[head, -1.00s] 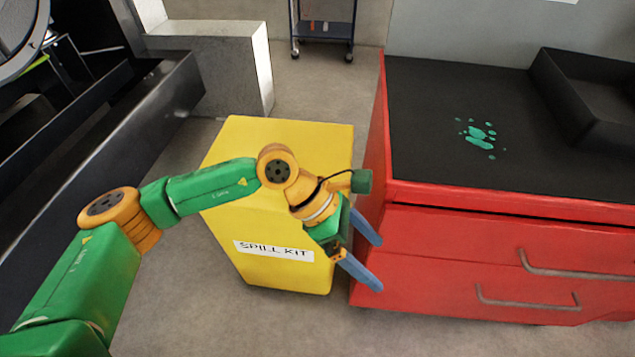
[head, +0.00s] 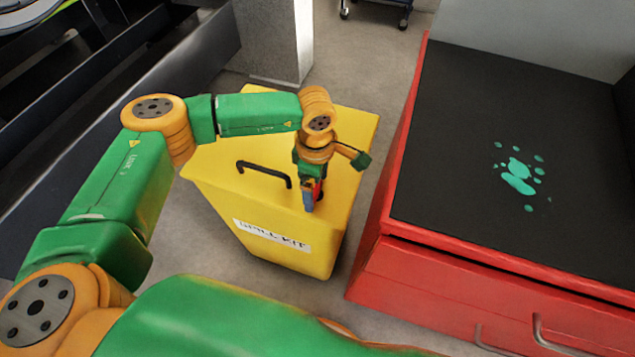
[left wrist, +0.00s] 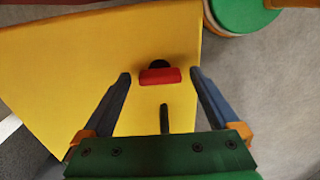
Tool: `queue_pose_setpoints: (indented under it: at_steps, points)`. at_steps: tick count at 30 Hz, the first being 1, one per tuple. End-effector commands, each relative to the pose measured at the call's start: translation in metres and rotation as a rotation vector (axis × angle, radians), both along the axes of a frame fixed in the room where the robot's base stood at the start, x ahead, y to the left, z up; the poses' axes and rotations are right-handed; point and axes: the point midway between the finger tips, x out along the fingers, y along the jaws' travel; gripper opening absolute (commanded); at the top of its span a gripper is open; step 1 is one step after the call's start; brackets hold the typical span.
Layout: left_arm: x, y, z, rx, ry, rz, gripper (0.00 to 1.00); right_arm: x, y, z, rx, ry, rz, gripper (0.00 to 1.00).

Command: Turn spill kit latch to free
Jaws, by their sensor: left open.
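The yellow spill kit box (head: 215,165) stands on the floor with a white label (head: 272,236) on its front. Its latch is a red bar (left wrist: 160,76) on a black round base, lying crosswise in the left wrist view. In the head view the latch is mostly hidden by my gripper, with a bit of red showing. My left gripper (head: 312,197) points down over the right part of the lid. It is open, its fingers (left wrist: 160,78) on either side of the red latch with a gap to each. My right gripper is not in view.
A black handle (head: 263,172) stands on the lid to the left of my gripper. A red drawer cabinet (head: 400,265) with a black top and green splashes (head: 517,175) stands close on the right. A dark metal rail (head: 130,100) runs along the left.

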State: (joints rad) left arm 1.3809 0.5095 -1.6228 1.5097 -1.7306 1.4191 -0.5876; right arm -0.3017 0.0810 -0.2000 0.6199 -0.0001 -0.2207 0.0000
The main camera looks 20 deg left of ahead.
Motion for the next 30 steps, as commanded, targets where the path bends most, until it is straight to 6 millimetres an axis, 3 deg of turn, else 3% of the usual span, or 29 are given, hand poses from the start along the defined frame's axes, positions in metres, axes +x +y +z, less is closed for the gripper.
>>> queue_pose_setpoints:
  at_steps: [6, 15, 23, 30]
  points:
    - [-0.0001, -0.0004, -0.0009, -0.001, 0.000, -0.001, 0.92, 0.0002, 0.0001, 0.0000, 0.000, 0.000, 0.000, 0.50]
    - [-0.0002, -0.0006, -0.0006, -0.002, 0.000, -0.001, 0.11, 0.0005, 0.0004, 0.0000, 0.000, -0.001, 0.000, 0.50]
    - [-0.0003, -0.0007, -0.0012, -0.002, 0.001, 0.027, 0.09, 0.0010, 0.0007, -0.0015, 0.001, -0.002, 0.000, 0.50]
    - [-0.0003, -0.0010, -0.0023, -0.004, 0.001, 0.161, 0.09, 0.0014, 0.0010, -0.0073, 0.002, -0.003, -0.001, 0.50]
